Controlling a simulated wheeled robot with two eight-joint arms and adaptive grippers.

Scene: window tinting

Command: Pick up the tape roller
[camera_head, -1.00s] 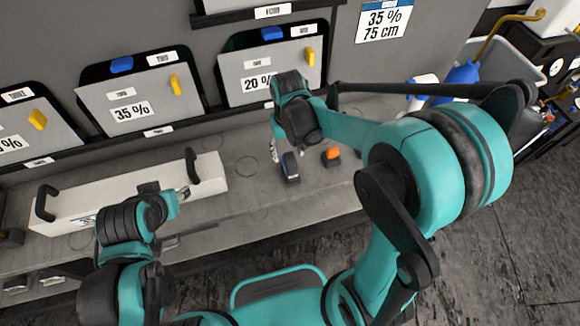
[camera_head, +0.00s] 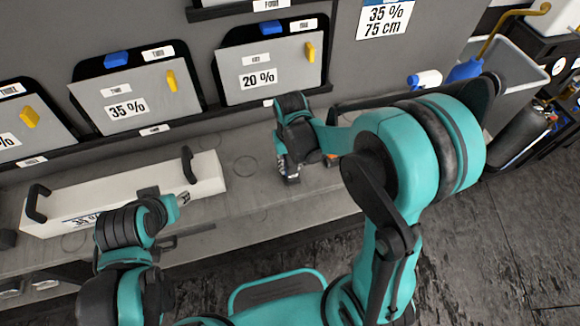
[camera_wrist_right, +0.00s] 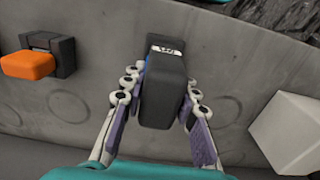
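A dark block with blue on its side and a small label on top, apparently the tape roller (camera_wrist_right: 165,90), stands on the grey bench in the right wrist view. My right gripper (camera_wrist_right: 160,92) points down with one finger on each side of it. Narrow gaps show beside the block, so the fingers look open around it. In the head view the block (camera_head: 289,178) is mostly hidden under my right gripper (camera_head: 290,168). My left arm is at the lower left of the head view; its fingers cannot be made out clearly.
An orange block (camera_wrist_right: 28,64) in a black holder sits left of the dark block in the right wrist view. A long white box (camera_head: 120,192) with black handles lies on the bench. Grey panels (camera_head: 140,100) hang behind. A white and blue bottle (camera_head: 425,80) stands at right.

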